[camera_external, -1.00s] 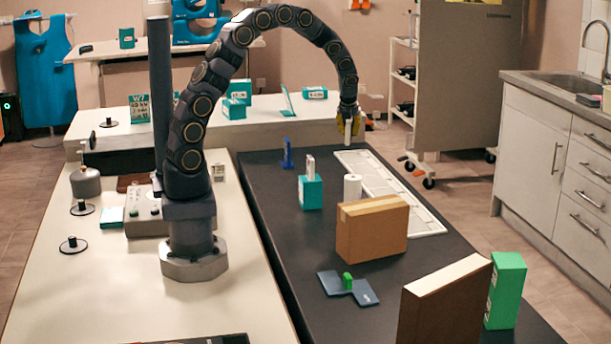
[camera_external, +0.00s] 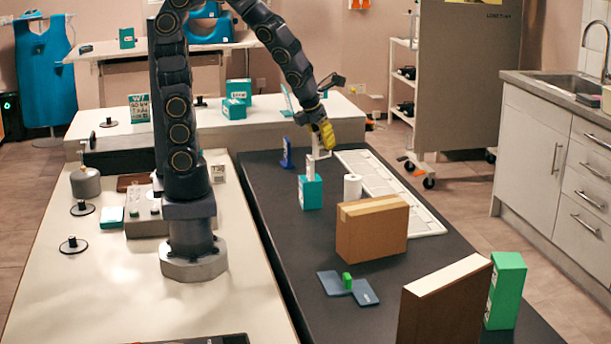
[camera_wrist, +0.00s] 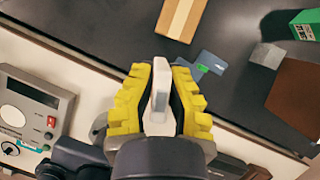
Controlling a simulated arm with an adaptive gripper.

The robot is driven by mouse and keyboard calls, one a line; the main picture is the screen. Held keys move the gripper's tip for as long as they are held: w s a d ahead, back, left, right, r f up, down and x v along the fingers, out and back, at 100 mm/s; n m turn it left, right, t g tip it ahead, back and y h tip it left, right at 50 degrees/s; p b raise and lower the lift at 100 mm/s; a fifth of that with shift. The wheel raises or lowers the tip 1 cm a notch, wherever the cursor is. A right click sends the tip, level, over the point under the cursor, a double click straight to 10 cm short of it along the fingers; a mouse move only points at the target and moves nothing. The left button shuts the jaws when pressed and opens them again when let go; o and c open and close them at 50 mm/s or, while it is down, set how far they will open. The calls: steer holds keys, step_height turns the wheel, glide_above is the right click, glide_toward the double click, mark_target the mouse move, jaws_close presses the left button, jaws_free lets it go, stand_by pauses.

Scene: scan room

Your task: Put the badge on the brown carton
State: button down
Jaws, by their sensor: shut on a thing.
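The badge (camera_external: 320,149), a thin white piece, is between the yellow fingers of my gripper (camera_external: 323,137). It also shows in the wrist view, upright between the fingers (camera_wrist: 158,101). My gripper is shut on it and tilted, above the teal box on the dark table. The brown carton (camera_external: 372,232), a cardboard box with a paler tape strip on top, stands on the dark table, nearer the camera and to the right of my gripper. In the wrist view the carton (camera_wrist: 181,15) is at the top, apart from the gripper.
A teal box (camera_external: 311,193) with a white piece on top and a white roll (camera_external: 352,188) stand behind the carton. Blue flat pieces (camera_external: 363,292) with a green block lie in front. A taller brown block (camera_external: 445,305) and green box (camera_external: 506,292) stand front right.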

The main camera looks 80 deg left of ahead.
steer(key=w+f, duration=0.3)
steer(key=w, duration=0.1)
steer(key=w+f, duration=0.3)
steer(key=w, duration=0.1)
steer(key=w+f, duration=0.3)
steer(key=w, duration=0.1)
steer(key=shift+w+a, duration=0.1)
steer(key=shift+w, duration=0.15)
steer(key=shift+w+f, duration=0.2)
steer(key=shift+w, duration=0.05)
steer(key=shift+f, duration=1.55)
steer(key=shift+f, duration=0.1)
steer(key=c, duration=1.2)
jaws_free()
steer(key=shift+o, duration=0.2)
